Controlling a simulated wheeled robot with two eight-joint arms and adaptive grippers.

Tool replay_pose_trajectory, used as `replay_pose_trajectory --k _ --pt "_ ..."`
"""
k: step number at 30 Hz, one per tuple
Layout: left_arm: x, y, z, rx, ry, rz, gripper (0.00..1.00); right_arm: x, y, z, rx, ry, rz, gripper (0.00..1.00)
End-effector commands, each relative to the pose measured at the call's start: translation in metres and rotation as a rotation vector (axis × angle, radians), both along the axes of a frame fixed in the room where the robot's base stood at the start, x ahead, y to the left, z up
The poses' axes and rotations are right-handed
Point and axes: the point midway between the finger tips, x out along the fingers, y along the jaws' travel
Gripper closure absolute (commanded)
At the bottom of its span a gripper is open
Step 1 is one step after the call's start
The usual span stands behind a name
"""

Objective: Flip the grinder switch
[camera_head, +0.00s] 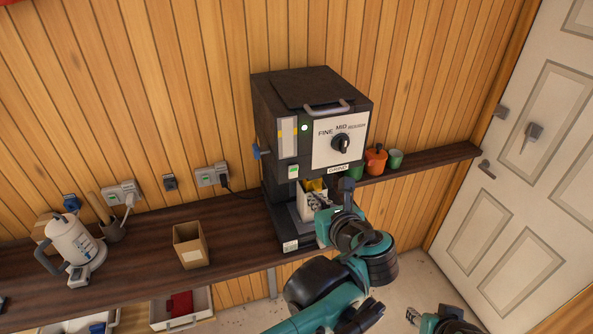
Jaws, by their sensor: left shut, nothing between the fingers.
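The grinder (268,112) is a tall dark box standing on the wooden counter against the wall. Its white dial plate carries a black knob (341,143) and the words FINE and MID. A label reading GRIND (338,168) sits under the plate. A small green switch-like part (293,171) is on the lower left of the front, and a blue lever (258,150) sticks out at the left side. My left gripper (346,187) is shut and empty, pointing up just below the GRIND label, partly hiding the front there. My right gripper (413,315) is low at the bottom edge, its fingers unclear.
A pale container (311,203) stands in the grinder's lower opening. An open cardboard box (190,246) and a white kettle (76,244) stand on the counter to the left. Orange (376,159) and green (396,159) pots stand at right. A door (535,170) is far right.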

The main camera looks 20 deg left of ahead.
Motion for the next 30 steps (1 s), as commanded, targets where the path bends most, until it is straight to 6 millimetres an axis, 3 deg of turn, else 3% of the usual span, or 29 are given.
replay_pose_trajectory --k 11,23,30 --pt "0.013 0.010 -0.007 -0.003 0.000 0.005 1.00 0.000 0.000 0.001 0.000 0.000 0.000 0.60" --pt "0.076 0.053 -0.039 -0.004 -0.001 0.006 1.00 0.000 0.000 0.007 0.000 0.000 0.000 0.60" --pt "0.102 0.071 -0.034 -0.004 0.000 0.004 1.00 0.000 0.000 0.015 0.000 0.000 0.000 0.60"
